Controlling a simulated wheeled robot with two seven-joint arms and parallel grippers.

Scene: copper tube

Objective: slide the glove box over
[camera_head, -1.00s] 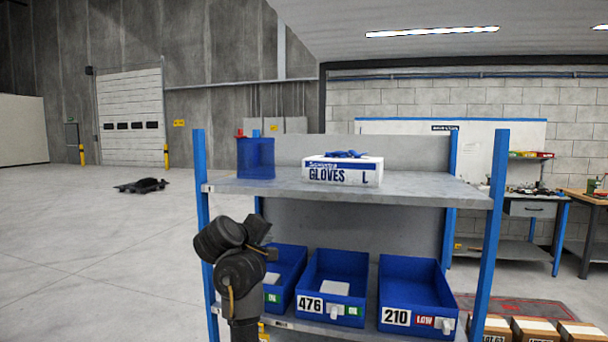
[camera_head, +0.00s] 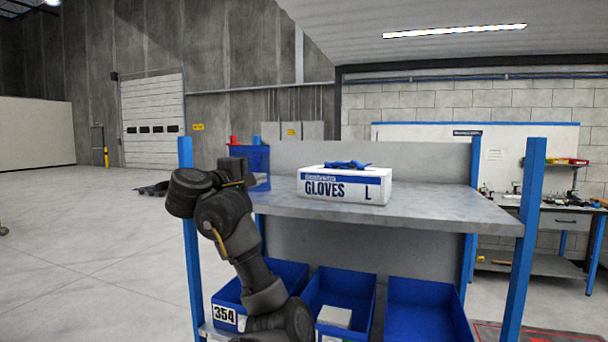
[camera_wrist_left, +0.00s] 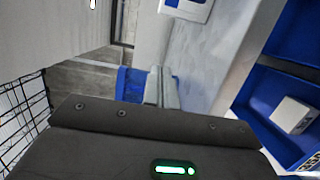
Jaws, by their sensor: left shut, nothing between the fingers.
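The glove box (camera_head: 345,184) is white with blue print reading "GLOVES L" and has blue gloves showing on top. It sits on the grey top shelf (camera_head: 430,207), left of the middle. In the left wrist view, part of a white and blue box, likely the glove box (camera_wrist_left: 188,8), shows at the top edge. My left gripper (camera_head: 240,170) is shut and empty. It is at the shelf's left end, left of the glove box and apart from it. Its fingertips are hard to make out. My right gripper is out of view.
A blue container (camera_head: 262,163) stands at the shelf's left end, partly hidden by my arm. Blue uprights (camera_head: 522,240) bound the shelf. Blue bins (camera_head: 425,300) fill the lower shelf. The top shelf right of the glove box is clear.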

